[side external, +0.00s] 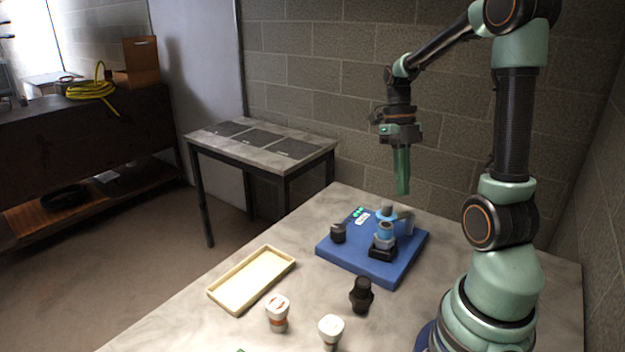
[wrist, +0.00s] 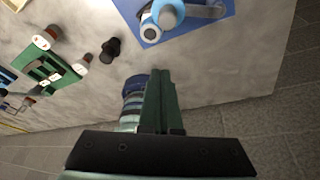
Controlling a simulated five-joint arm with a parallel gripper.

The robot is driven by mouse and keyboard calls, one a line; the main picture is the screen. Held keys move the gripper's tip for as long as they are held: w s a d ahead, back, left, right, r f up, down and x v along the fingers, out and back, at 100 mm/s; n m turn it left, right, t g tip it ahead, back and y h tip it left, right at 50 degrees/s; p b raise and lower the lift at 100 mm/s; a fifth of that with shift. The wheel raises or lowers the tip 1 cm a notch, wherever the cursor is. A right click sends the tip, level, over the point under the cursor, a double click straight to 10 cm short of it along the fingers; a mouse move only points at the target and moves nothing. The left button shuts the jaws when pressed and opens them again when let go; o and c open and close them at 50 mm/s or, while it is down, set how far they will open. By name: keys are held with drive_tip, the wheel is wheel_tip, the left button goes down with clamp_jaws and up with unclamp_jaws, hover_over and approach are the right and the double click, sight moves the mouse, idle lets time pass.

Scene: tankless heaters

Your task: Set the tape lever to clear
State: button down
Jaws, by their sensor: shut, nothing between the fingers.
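A blue board (side external: 345,258) lies on the table, and part of it shows at the top of the wrist view (wrist: 222,27). On it stands a unit with a blue ring and black base (side external: 383,248). A grey lever-like arm (side external: 404,216) sits beside that unit; in the wrist view a grey arm (wrist: 205,10) reaches right from a blue round cap (wrist: 168,15). I cannot tell which part is the tape lever or read its setting. My gripper (side external: 402,191) hangs above the board's back edge, pointing down, shut and empty. Its green fingers (wrist: 160,75) also show in the wrist view.
A black knob (side external: 338,233) and green lights (side external: 360,212) are on the board. A cream tray (side external: 222,297), an orange-banded white cup (side external: 278,314), another white-topped item (side external: 331,328) and a black object (side external: 361,295) stand in front. A green rack (wrist: 58,72) shows in the wrist view.

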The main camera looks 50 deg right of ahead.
sight(385, 201)
drive_tip(key=shift+w+d+f, duration=0.15)
drive_tip(key=shift+w+f, duration=0.1)
drive_tip(key=shift+f, duration=0.8)
drive_tip(key=shift+w+d+f, duration=0.15)
drive_tip(key=shift+w+f, duration=0.1)
drive_tip(key=shift+f, duration=0.8)
drive_tip(key=shift+w+d+f, duration=0.15)
drive_tip(key=shift+w+f, duration=0.1)
drive_tip(key=shift+f, duration=0.8)
drive_tip(key=shift+w+d, duration=0.15)
drive_tip(key=shift+w, duration=0.25)
drive_tip(key=shift+w+d, duration=0.25)
drive_tip(key=shift+w, duration=0.3)
drive_tip(key=shift+w+d, duration=0.25)
drive_tip(key=shift+w, duration=0.25)
drive_tip(key=shift+w+d, duration=1.2)
drive_tip(key=shift+d, duration=0.2)
drive_tip(key=shift+w+d, duration=0.1)
drive_tip(key=shift+d, duration=0.05)
drive_tip(key=shift+r, duration=0.1)
